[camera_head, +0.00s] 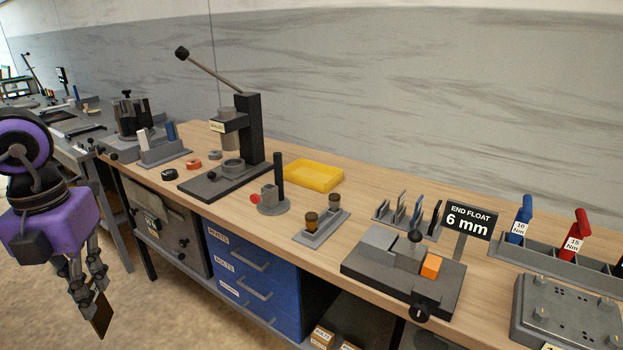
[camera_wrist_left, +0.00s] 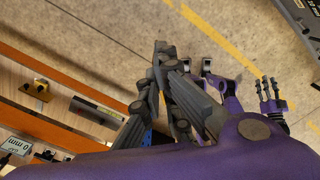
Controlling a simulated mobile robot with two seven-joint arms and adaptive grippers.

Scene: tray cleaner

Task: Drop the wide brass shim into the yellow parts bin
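The yellow parts bin (camera_head: 313,176) is a shallow open tray on the bench, behind the small grey stand, and looks empty. My left gripper (camera_head: 95,300) hangs low in front of the bench at the far left of the head view, well apart from the bin. Its fingers are closed on a flat brass-brown plate, the brass shim (camera_head: 102,316), which points downward. In the left wrist view the left fingers (camera_wrist_left: 160,75) are close together, and the shim cannot be made out. Purple parts with dark prongs (camera_wrist_left: 270,92) at the right there look like my right gripper; its opening is unclear.
An arbor press (camera_head: 248,130) with a long lever stands left of the bin. A grey stand with a black post (camera_head: 278,180) and a holder with two brown cups (camera_head: 322,224) stand in front. Shim slots, the "6 mm" sign (camera_head: 468,220) and torque drivers (camera_head: 574,232) are to the right.

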